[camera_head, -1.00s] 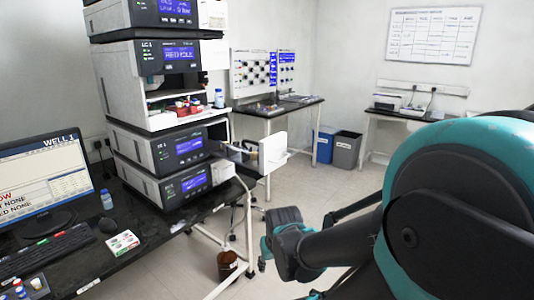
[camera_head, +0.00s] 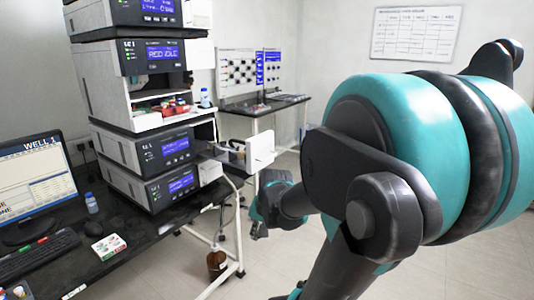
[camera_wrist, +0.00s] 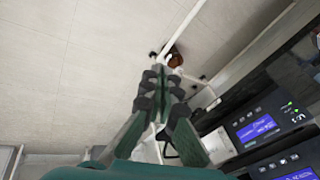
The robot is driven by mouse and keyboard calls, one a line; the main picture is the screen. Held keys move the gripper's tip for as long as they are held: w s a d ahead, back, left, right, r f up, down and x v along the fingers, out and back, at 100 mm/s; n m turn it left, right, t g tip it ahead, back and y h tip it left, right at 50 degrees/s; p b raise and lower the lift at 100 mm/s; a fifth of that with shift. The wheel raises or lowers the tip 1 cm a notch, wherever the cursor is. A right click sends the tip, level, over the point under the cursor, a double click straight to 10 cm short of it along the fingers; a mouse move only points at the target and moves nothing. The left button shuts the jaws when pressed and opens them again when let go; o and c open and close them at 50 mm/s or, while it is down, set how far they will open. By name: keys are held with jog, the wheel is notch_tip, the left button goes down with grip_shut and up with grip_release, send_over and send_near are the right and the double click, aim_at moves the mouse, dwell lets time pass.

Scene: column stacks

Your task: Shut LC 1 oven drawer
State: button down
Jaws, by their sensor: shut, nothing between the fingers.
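The LC 1 stack (camera_head: 140,110) stands on the black bench at the left in the head view. The oven drawer (camera_head: 260,150) sticks out to the right of a lower module, with its white front panel standing clear of the module. My gripper (camera_head: 258,232) is below that panel in the head view, apart from it as far as I can tell. In the wrist view my gripper (camera_wrist: 160,80) has its fingers together and empty. Lit module displays (camera_wrist: 258,128) show at the lower right there.
The black bench (camera_head: 130,262) holds a monitor (camera_head: 35,175), a keyboard and a small bottle (camera_head: 91,203). A brown bottle (camera_head: 217,262) stands on the floor under the bench's white frame. A second table (camera_head: 262,104) is at the back. Open floor lies right of the bench.

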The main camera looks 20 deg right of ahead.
jog(key=w+d+r+m+t+y, duration=0.2)
jog(key=w+d+r+m, duration=0.65)
jog(key=r+m, duration=0.3)
jog(key=w+d+r+m+t+y, duration=0.1)
jog(key=w+d+r+m+y, duration=0.1)
jog(key=w+d+r+m, duration=0.8)
jog(key=shift+m, duration=0.25)
jog(key=w+a+f, duration=0.1)
jog(key=w+a, duration=0.1)
jog(key=w+a+f, duration=0.1)
jog(key=a+f, duration=0.1)
jog(key=w+a+f, duration=0.1)
jog(key=w+a, duration=0.1)
jog(key=shift+w+a+f, duration=0.1)
jog(key=shift+w+f, duration=0.1)
jog(key=shift+w, duration=0.1)
jog(key=w+a, duration=0.6)
jog(key=w, duration=0.2)
jog(key=w+a, duration=0.6)
jog(key=w, duration=0.3)
jog(key=w+a, duration=0.7)
jog(key=w, duration=0.2)
jog(key=shift+w+a, duration=0.1)
jog(key=shift+w, duration=0.1)
jog(key=shift+w+a+r, duration=0.1)
jog(key=shift+w+a, duration=0.1)
jog(key=shift+w, duration=0.05)
jog(key=shift+r, duration=0.15)
